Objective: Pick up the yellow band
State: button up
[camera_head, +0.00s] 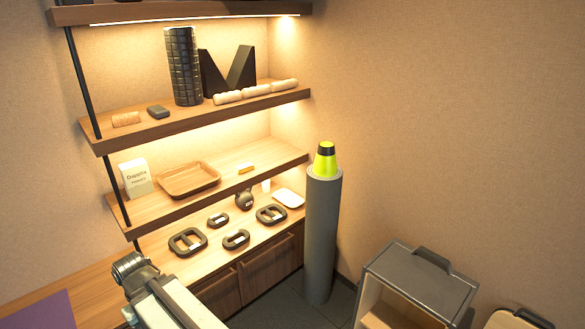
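A small yellow-orange piece (246,168) lies flat on the middle shelf, right of a wooden tray; it looks like a short band, but is too small to be sure. A bright yellow-green cone-shaped piece with a black top (324,163) stands on the upper end of a tall grey roll. My arm (170,299) reaches in from the bottom left and ends in a dark rounded part, well below and left of both. No gripper fingers can be made out there.
The wooden tray (190,179) and a white box (136,178) share the middle shelf. Several dark ring-shaped weights and a kettlebell (244,200) lie on the counter below. The grey roll (321,240) stands at the shelf's right end. A grey-topped cabinet (420,275) is at lower right.

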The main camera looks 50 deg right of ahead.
aim_at(244, 167)
jog(key=z, duration=0.5)
jog(key=i, duration=1)
jog(key=u, duration=0.05)
